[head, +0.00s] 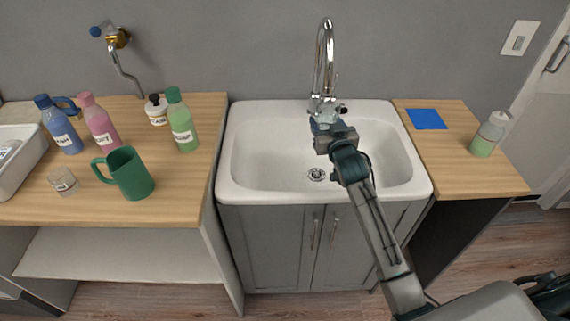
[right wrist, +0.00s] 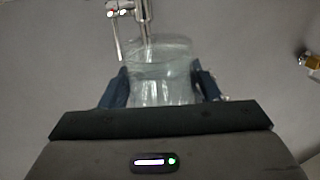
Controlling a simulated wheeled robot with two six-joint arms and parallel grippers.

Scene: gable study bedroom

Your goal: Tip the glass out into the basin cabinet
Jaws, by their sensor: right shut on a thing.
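My right gripper (head: 322,112) reaches over the back of the white basin (head: 226,160), close in front of the chrome tap. In the right wrist view, its two dark blue fingers (right wrist: 161,88) are shut on a clear glass (right wrist: 160,65), one on each side. In the head view the glass is mostly hidden by the gripper and hard to make out. I cannot tell its tilt or whether liquid is in it. The basin sits on a grey cabinet (head: 275,250), and its drain (head: 316,174) shows with no visible water. My left gripper is out of view.
The chrome tap (head: 326,55) rises behind the gripper. The left counter (head: 190,165) holds several bottles, a green mug (head: 128,174), a small clear cup (head: 63,181) and a white tub (head: 20,165). The right counter has a blue square (head: 427,119) and a pump bottle (head: 490,135).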

